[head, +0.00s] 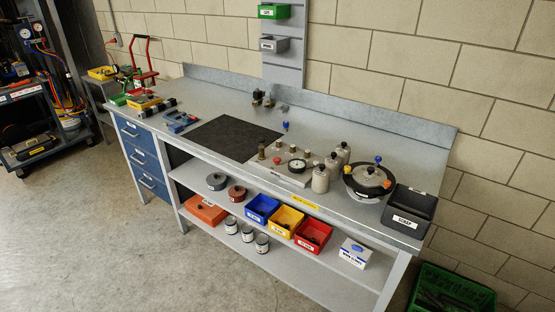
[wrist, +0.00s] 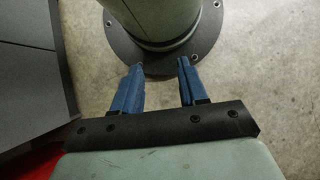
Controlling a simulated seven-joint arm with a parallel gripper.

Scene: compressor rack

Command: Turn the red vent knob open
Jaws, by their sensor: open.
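A small red knob (head: 277,160) sits on a pale plate (head: 290,180) on the workbench, just left of a round dial gauge (head: 297,165). It is too small to tell how it is turned. My gripper (wrist: 159,66) shows only in the wrist view, with its two blue fingers apart and nothing between them. It points at my own round base on the concrete floor, away from the bench top. The knob is not in the wrist view.
Grey canisters (head: 320,180), a round vessel (head: 368,182) with a blue knob and orange handles, and a dark bin (head: 408,212) stand right of the plate. A brass-coloured fitting (head: 262,150) stands left of the knob. A black mat (head: 222,137) lies clear.

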